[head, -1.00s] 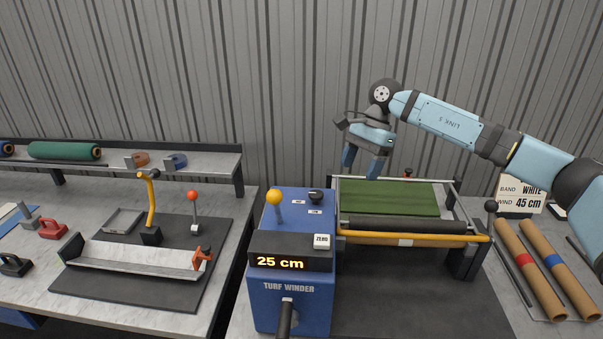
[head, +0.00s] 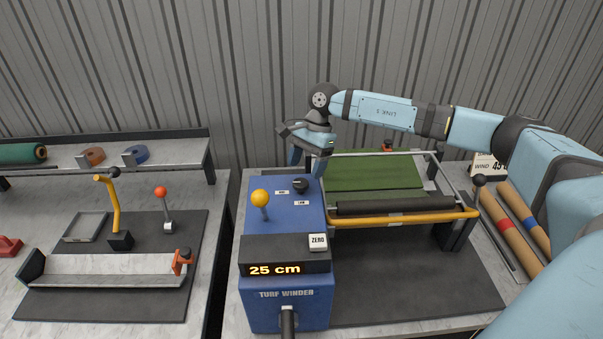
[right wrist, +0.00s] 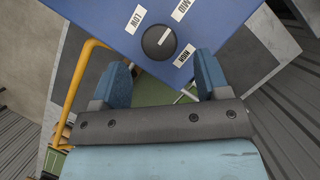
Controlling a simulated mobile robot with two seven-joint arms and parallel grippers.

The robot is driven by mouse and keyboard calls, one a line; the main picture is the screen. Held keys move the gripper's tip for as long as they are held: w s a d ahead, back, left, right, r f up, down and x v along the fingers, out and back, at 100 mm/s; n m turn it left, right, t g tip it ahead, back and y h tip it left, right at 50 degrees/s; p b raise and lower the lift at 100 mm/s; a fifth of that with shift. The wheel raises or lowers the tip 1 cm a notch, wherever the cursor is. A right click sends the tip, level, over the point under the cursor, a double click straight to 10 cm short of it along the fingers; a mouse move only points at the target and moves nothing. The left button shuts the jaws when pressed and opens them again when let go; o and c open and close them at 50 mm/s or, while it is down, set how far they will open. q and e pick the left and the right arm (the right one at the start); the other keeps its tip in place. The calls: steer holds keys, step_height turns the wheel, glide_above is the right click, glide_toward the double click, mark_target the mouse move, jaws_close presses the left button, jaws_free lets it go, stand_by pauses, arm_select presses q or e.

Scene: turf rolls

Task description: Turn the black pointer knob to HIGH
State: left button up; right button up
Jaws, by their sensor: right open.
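The black pointer knob (head: 300,185) sits on top of the blue turf winder box (head: 290,290). In the right wrist view the knob (right wrist: 159,42) is round, and its white line slants toward the MID label (right wrist: 181,9). The LOW label (right wrist: 136,19) and HIGH label (right wrist: 184,57) are on either side of it. My right gripper (head: 306,169) is open and empty, pointing down just behind and above the knob. In the right wrist view its fingertips (right wrist: 162,76) are apart, with the knob ahead of the gap. My left gripper is not in view.
A yellow-topped lever (head: 260,200) stands left of the knob. The ZERO button (head: 318,242) and a display reading 25 cm (head: 275,269) are in front. The green turf (head: 375,175), black roller (head: 395,204) and yellow bar (head: 410,218) are to the right.

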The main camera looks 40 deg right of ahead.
mark_target(301, 182)
steer(key=x, duration=0.3)
steer(key=shift+s+a+f+p, duration=0.1)
steer(key=shift+a+f+p, duration=0.05)
steer(key=shift+p, duration=0.25)
steer(key=shift+a+f, duration=0.1)
steer(key=shift+f, duration=0.3)
steer(key=shift+c, duration=0.5)
steer(key=c, duration=0.8)
